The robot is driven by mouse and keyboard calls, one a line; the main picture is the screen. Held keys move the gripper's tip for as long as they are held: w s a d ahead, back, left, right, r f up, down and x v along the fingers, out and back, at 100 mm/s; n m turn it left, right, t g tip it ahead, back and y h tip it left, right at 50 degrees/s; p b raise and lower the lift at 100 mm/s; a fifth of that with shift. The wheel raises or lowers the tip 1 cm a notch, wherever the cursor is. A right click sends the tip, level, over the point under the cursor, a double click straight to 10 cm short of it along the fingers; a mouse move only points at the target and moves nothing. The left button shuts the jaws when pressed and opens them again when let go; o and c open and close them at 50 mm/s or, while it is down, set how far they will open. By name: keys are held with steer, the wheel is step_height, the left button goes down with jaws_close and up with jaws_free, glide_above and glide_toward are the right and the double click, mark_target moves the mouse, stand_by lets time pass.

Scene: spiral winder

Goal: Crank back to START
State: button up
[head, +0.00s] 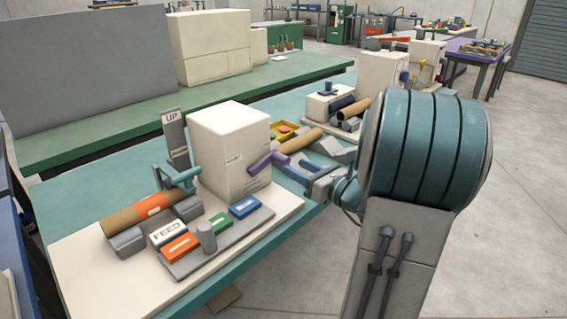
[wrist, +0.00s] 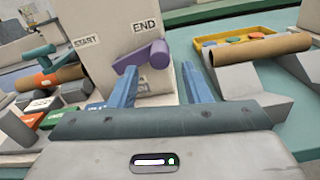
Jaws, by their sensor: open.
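The white winder box (head: 228,150) stands on a cream base board. In the wrist view, its near face (wrist: 105,65) carries a START label (wrist: 85,40) at left and an END label (wrist: 145,25) at right. The purple crank (head: 266,160) is on this face; in the wrist view the crank (wrist: 145,55) lies just below END, away from START, its thick handle at the right. My gripper (head: 294,168) is open, its blue fingers pointing at the crank. In the wrist view the handle shows between and beyond the fingertips (wrist: 160,70); contact cannot be told.
Another brown tube (head: 300,140) and a yellow tray (head: 283,131) lie behind. Floor at right is clear.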

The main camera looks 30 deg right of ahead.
mark_target(288, 163)
steer(key=x, duration=0.5)
steer(key=shift+w+a, duration=0.1)
steer(key=shift+w, duration=0.2)
jaws_close()
